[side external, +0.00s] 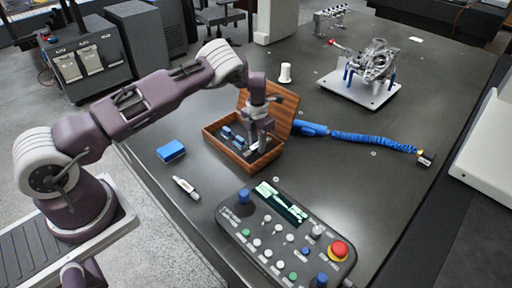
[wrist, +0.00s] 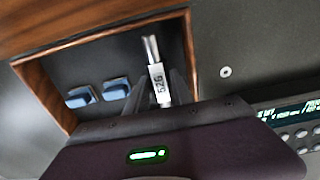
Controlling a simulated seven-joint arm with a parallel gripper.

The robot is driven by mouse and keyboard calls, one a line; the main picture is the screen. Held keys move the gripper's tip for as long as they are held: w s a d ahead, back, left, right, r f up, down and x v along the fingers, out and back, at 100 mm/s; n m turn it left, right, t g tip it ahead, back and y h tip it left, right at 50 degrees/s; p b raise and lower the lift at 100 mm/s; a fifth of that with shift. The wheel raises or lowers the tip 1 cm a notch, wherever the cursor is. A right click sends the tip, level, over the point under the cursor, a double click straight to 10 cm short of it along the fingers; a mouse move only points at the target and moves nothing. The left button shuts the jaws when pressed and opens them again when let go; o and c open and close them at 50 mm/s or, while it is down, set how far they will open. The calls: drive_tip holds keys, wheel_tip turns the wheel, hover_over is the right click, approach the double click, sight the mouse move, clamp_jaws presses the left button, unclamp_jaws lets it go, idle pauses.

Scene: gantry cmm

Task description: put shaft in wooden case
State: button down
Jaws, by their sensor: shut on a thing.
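The wooden case (side external: 222,122) stands open on the dark table with its lid raised at the back; its wooden wall also shows in the wrist view (wrist: 40,92). My gripper (side external: 259,142) is down at the right part of the case. In the wrist view my gripper (wrist: 166,92) is shut on the shaft (wrist: 157,82), a slim pale piece with a label and a thin metal end. The shaft appears within the outline of the case walls. I cannot tell whether it touches the case floor. Two blue pieces (wrist: 97,94) sit in the case beside it.
A control panel (side external: 285,235) is in front. A blue coiled cable (side external: 370,140) runs right. A white spool-like piece (side external: 285,73) and a fixture plate (side external: 360,90) stand behind.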

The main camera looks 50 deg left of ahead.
drive_tip(key=shift+f, duration=1.05)
drive_tip(key=shift+f, duration=0.1)
drive_tip(key=c, duration=1.1)
unclamp_jaws()
